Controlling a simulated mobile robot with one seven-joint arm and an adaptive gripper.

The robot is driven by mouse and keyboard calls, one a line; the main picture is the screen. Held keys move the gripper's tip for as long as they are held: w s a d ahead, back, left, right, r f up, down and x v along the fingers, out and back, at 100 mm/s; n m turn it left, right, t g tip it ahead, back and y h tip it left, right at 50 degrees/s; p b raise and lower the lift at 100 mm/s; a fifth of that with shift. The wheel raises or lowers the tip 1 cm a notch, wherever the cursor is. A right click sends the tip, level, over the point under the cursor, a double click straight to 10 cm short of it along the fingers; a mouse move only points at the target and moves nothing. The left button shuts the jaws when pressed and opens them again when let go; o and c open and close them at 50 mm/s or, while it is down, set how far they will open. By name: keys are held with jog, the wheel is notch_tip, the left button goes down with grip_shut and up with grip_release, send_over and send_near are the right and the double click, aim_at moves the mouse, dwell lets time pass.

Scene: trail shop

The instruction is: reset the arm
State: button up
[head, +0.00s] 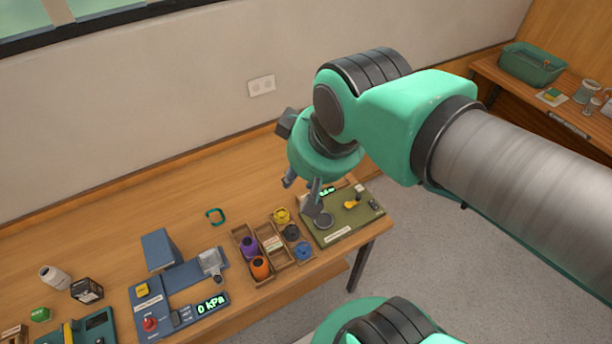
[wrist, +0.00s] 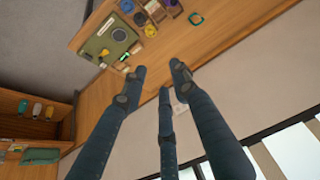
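My gripper (head: 304,188) hangs above the right end of the wooden bench (head: 190,203), just behind the olive board. Its fingers also show in the wrist view (wrist: 158,76), spread apart with nothing between them. My arm reaches in from the right side of the head view. The gripper partly hides the back edge of the olive board (head: 350,218) in the head view. In the wrist view the same board (wrist: 104,36) shows clear of the fingertips. I cannot tell how high the fingers are above the bench.
A wooden tray (head: 270,262) holds several coloured spools. A blue device (head: 185,300) reads 0 kPa. A white cup (head: 54,277) stands at left. A side shelf (head: 500,88) carries a green bin (head: 533,66). The bench's back middle is mostly clear.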

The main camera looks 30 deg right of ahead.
jog(key=shift+s+d+m, duration=0.2)
jog(key=shift+s+m, duration=0.2)
jog(key=shift+s, duration=0.35)
jog(key=shift+f, duration=0.15)
notch_tip(320, 180, down, 7)
jog(key=b, duration=0.7)
